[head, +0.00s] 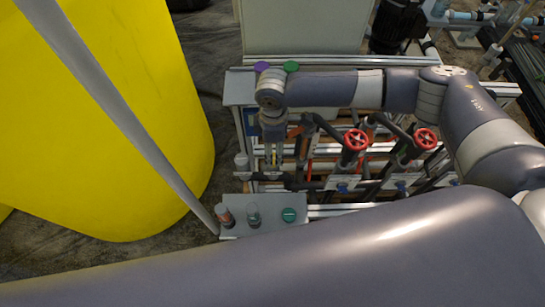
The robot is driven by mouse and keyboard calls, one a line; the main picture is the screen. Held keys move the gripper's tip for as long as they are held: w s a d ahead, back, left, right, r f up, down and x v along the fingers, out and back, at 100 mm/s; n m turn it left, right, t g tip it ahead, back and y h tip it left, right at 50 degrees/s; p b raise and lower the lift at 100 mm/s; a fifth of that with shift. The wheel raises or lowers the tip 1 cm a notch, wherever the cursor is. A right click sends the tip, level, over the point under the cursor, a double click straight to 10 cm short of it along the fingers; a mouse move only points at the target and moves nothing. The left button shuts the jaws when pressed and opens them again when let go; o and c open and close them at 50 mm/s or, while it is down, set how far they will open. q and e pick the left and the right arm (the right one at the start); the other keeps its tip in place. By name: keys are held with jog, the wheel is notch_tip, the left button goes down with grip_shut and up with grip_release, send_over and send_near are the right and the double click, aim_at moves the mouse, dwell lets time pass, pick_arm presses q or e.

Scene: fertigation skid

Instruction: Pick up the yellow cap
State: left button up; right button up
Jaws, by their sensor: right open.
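I cannot make out a yellow cap for certain; my right wrist and gripper may hide it. My right gripper (272,150) points down over the left end of the skid, below the wrist. Its jaws are open, and small yellowish strips show around the fingertips, too small to identify. I see nothing held. A purple cap (262,67) and a green cap (291,67) show behind the wrist at the skid's back left. Another green cap (289,215) lies on the grey front shelf (270,228). My left gripper is out of view.
A reddish-topped vial (224,214) and a clear vial (253,214) stand on the shelf. Two red valve handwheels (356,140) (425,138) rise among dark pipes right of my gripper. A large yellow tank (95,130) fills the left. A grey cabinet (305,27) stands behind.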

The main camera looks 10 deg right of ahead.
notch_tip(320, 180, down, 5)
jog(key=shift+r+p, duration=0.15)
jog(key=shift+p, duration=0.45)
jog(key=shift+f, duration=0.55)
jog(key=c, duration=0.6)
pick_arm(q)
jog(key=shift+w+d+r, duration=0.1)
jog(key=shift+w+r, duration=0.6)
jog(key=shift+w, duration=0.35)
pick_arm(e)
jog(key=c, duration=0.3)
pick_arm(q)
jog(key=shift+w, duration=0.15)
